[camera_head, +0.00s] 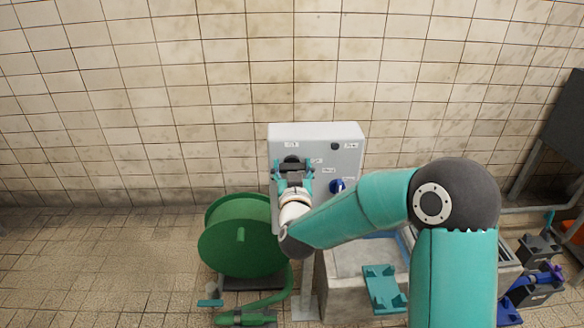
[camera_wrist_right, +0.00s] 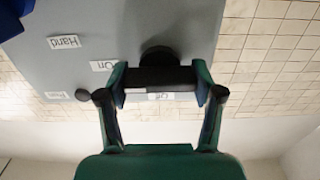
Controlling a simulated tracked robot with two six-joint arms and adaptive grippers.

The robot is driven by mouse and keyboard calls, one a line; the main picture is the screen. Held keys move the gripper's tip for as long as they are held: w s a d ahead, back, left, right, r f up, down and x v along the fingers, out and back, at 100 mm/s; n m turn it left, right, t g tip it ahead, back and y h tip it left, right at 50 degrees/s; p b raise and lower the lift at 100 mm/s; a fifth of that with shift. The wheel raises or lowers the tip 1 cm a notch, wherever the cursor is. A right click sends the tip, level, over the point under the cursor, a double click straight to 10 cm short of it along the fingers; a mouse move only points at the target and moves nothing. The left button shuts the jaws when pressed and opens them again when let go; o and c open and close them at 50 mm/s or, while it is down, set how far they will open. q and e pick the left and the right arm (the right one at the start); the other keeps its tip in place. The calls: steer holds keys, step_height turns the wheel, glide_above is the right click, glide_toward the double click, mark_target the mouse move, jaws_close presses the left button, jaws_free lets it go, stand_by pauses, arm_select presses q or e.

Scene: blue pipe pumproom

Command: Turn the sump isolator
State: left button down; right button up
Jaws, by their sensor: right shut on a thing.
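A grey control box (camera_head: 345,132) stands against the tiled wall on a post, with several small white labels on its face. My right gripper (camera_head: 293,170) is at the upper left of this face, shut on a black knob (camera_head: 291,159) that I take to be the sump isolator. In the right wrist view the two fingers (camera_wrist_right: 160,82) close on the sides of the knob's black bar (camera_wrist_right: 158,75). The picture there is upside down, with labels "Hand", "On" and "Off" readable. The gripper hides part of the knob. My left gripper is not in view.
A blue knob (camera_head: 338,186) and a small black knob (camera_head: 335,146) sit right of the gripper. A green hose reel (camera_head: 238,237) stands lower left, a concrete basin (camera_head: 345,262) with a teal piece (camera_head: 382,287) lower right. The floor at far left is clear.

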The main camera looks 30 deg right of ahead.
steer(key=shift+n, duration=0.4)
steer(key=n, duration=0.3)
steer(key=shift+a+n+p, duration=0.1)
steer(key=shift+n+p, duration=0.2)
steer(key=shift+p, duration=0.1)
steer(key=n+p, duration=0.1)
steer(key=n, duration=0.3)
steer(key=shift+w+a, duration=0.1)
steer(key=n+p, duration=0.1)
steer(key=n, duration=0.4)
steer(key=shift+a+f+n+p, duration=0.1)
steer(key=shift+n+p, duration=0.2)
steer(key=shift+n, duration=0.1)
steer(key=shift+f+n+p, duration=0.2)
steer(key=shift+n+p, duration=0.3)
steer(key=shift+n, duration=1.5)
steer(key=shift+a, duration=0.1)
steer(key=shift+f, duration=0.1)
steer(key=o, duration=1.1)
steer(key=shift+o, duration=0.3)
